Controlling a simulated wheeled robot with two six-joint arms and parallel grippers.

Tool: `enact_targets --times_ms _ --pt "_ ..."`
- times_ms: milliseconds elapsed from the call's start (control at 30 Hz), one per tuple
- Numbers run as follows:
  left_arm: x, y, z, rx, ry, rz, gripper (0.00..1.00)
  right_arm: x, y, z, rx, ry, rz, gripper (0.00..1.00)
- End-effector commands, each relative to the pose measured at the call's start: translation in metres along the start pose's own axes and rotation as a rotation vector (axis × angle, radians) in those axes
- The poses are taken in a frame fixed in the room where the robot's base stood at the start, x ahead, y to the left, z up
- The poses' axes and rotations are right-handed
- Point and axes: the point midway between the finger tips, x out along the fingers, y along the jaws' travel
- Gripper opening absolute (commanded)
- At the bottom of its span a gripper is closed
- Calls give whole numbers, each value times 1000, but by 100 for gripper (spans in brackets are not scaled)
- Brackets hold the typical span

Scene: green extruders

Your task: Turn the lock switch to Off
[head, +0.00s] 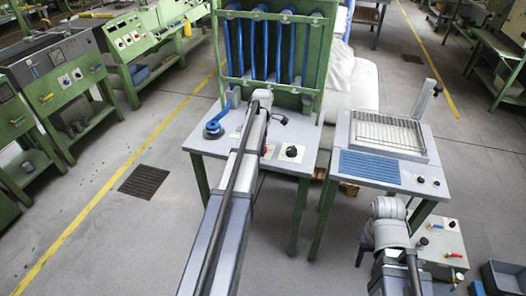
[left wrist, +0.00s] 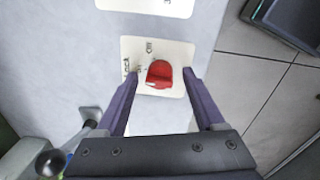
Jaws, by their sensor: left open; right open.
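A red lock switch (left wrist: 160,74) sits on a cream label plate (left wrist: 173,50) in the left wrist view. My left gripper (left wrist: 163,72) is open, with one finger on each side of the switch. I see a gap on both sides, though how deep the fingertips reach is unclear. My right gripper is not visible.
A lever with a dark ball end (left wrist: 50,163) stands close by at the lower left of the left wrist view. A dark bin (left wrist: 290,22) lies beyond the panel edge. In the head view, a blue round item (head: 214,130) and a black knob (head: 291,152) are on the table.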

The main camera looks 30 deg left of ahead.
Motion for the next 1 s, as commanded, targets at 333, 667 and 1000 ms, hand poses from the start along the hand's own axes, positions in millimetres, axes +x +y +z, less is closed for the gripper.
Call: enact_targets --times_ms 333,667,1000 --pt "2 0 0 0 0 0 68 2 0 0 0 0 0 50" --pt "3 0 0 0 0 0 30 3 0 0 0 0 0 50" --pt "3 -1 0 0 0 -2 0 3 0 0 0 0 0 50"
